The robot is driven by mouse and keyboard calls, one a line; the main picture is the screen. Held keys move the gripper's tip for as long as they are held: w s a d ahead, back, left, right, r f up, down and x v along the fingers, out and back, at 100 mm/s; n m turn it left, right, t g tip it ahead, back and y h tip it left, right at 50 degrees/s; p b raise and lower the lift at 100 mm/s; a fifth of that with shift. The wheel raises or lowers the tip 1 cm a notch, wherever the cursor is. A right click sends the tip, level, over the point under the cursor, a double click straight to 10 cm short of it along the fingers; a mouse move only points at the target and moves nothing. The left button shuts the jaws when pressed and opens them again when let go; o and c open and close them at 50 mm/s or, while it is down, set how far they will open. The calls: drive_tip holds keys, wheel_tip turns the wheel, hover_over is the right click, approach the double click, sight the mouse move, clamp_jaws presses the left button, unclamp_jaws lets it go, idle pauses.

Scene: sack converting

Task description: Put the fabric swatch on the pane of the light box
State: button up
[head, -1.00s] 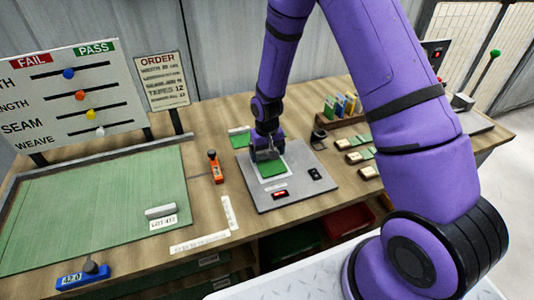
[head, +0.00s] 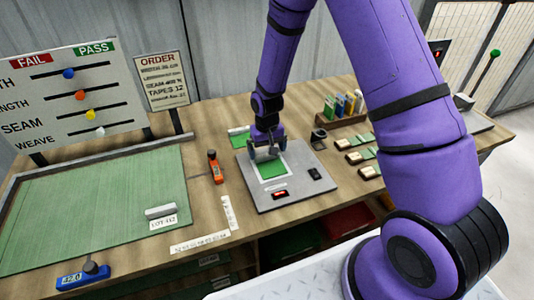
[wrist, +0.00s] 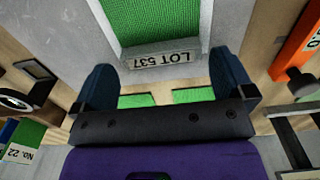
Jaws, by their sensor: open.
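The light box (head: 300,190) is a flat grey slab on the bench, with a red display and a black switch. A green fabric swatch (head: 271,169) lies over its pane, with pale edging around it. In the wrist view the swatch (wrist: 158,18) has a pale bar marked LOT 537 along its edge. My gripper (head: 266,151) is directly above the swatch's far end. In the wrist view its dark blue fingers (wrist: 160,88) are apart, with the bar between and just beyond them. I cannot tell whether a finger touches the box. The palm hides what lies under it.
An orange tool (head: 215,167) stands left of the box. Another green piece (head: 239,139) lies behind it. Small blocks (head: 358,158) and a rack of coloured items (head: 345,108) are to the right. A large green mat (head: 100,210) covers the left bench.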

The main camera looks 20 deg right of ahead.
wheel_tip(320, 180, up, 10)
idle(0.4)
wheel_tip(320, 180, up, 12)
drive_tip(key=t, duration=0.1)
hover_over(267, 155)
drive_tip(key=s+d, duration=0.2)
drive_tip(key=s, duration=0.2)
drive_tip(key=s+d+r+t, duration=0.2)
drive_tip(key=s+r, duration=0.5)
drive_tip(key=r, duration=0.2)
drive_tip(key=s+d+r+t, duration=0.1)
drive_tip(key=s+r, duration=0.3)
drive_tip(key=s, duration=0.5)
drive_tip(key=s+d+r+t, duration=0.1)
drive_tip(key=s+d+r, duration=0.1)
drive_tip(key=s+r, duration=0.3)
drive_tip(key=s, duration=0.4)
drive_tip(key=shift+s, duration=0.25)
